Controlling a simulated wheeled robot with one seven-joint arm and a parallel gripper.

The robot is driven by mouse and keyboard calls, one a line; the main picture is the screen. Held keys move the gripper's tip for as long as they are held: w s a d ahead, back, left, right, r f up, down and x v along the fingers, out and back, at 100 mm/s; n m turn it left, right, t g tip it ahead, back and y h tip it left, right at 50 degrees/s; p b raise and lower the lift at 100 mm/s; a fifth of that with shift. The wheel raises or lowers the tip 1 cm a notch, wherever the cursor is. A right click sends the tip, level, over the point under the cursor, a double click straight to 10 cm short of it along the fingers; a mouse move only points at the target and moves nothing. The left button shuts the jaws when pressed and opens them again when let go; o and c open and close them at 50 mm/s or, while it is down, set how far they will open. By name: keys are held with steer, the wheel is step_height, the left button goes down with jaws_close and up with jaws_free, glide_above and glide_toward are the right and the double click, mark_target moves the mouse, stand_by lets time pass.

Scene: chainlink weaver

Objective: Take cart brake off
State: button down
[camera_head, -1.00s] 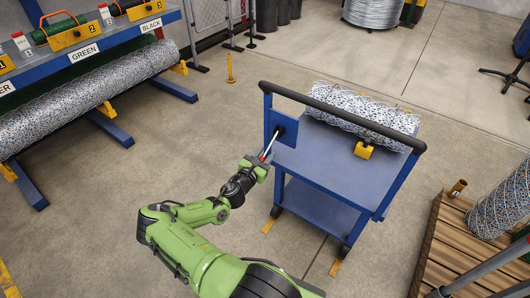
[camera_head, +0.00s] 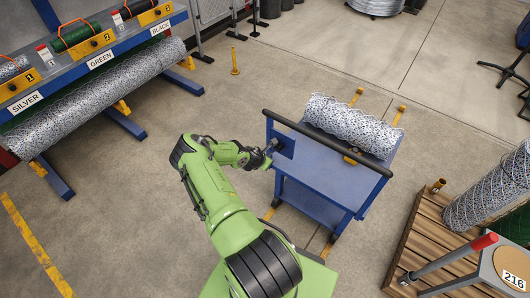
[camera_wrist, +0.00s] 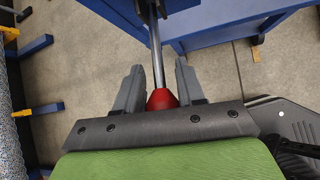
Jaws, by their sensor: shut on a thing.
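The blue cart (camera_head: 318,172) stands in front of me with a black push bar (camera_head: 330,144) along its near side. A blue plate (camera_head: 284,143) at its left end carries the brake lever, which my arm mostly hides in the head view. In the wrist view the lever is a grey metal rod (camera_wrist: 157,55) with a red knob (camera_wrist: 162,98), running up to a dark mount on the blue cart. My gripper (camera_wrist: 160,90) has its two grey fingers on either side of the lever at the knob, closed on it. It also shows in the head view (camera_head: 268,151), beside the plate.
A mesh roll (camera_head: 348,122) lies on the cart top. A rack (camera_head: 105,70) with another roll stands at left. A wooden pallet (camera_head: 418,240) with an upright roll is at right, and a red-tipped grey handle (camera_head: 455,257) is near it.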

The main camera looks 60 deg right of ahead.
steer(key=shift+d+r+y+p, duration=0.25)
steer(key=shift+r+y+p, duration=0.3)
steer(key=shift+r, duration=0.25)
steer(key=shift+d+r+p, duration=0.4)
steer(key=shift+d+r, duration=0.05)
steer(key=shift+r, duration=0.15)
steer(key=shift+w+a+f, duration=0.1)
steer(key=shift+w+a, duration=0.05)
steer(key=shift+w, duration=0.1)
steer(key=c, duration=0.9)
jaws_free()
steer(key=shift+o, duration=0.6)
steer(key=shift+s, duration=0.25)
steer(key=p+v, duration=0.1)
steer(key=v, duration=1.5)
steer(key=shift+f, duration=0.15)
